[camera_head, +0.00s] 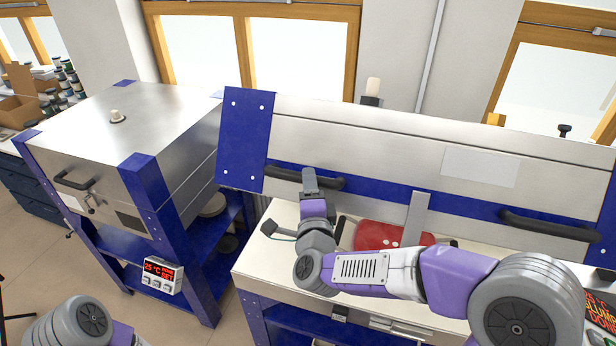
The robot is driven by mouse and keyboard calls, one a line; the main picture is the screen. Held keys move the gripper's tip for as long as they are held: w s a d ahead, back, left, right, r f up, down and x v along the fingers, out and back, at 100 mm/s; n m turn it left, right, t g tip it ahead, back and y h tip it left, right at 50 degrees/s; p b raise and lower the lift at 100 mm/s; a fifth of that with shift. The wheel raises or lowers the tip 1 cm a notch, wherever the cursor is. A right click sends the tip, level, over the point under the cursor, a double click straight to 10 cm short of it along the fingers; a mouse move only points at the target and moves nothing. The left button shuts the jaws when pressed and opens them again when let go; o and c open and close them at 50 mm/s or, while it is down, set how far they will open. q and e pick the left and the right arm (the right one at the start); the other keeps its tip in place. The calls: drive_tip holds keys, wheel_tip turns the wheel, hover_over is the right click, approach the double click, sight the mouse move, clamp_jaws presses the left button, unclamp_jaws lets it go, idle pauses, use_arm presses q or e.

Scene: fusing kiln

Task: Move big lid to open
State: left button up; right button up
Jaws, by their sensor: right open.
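The big lid (380,140) is a wide silver panel with blue corners and a blue band. It stands raised and tilted above the large kiln (275,255) in the right half of the view. It has two dark handles, a left one (283,173) and a right one (545,226). My right gripper (309,181) is at the right part of the left handle and overlaps it in the picture. It is open; whether it touches the handle I cannot tell. My left gripper is out of view; only part of my left arm shows at the bottom left.
A smaller closed kiln (150,105) on a blue frame stands to the left, with a lit display (160,273). A red piece (385,236) lies on the large kiln's pale surface, partly behind my right arm. Floor shows between the two kilns.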

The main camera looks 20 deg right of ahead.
drive_tip(key=shift+x, duration=1.6)
drive_tip(key=shift+c, duration=0.5)
clamp_jaws()
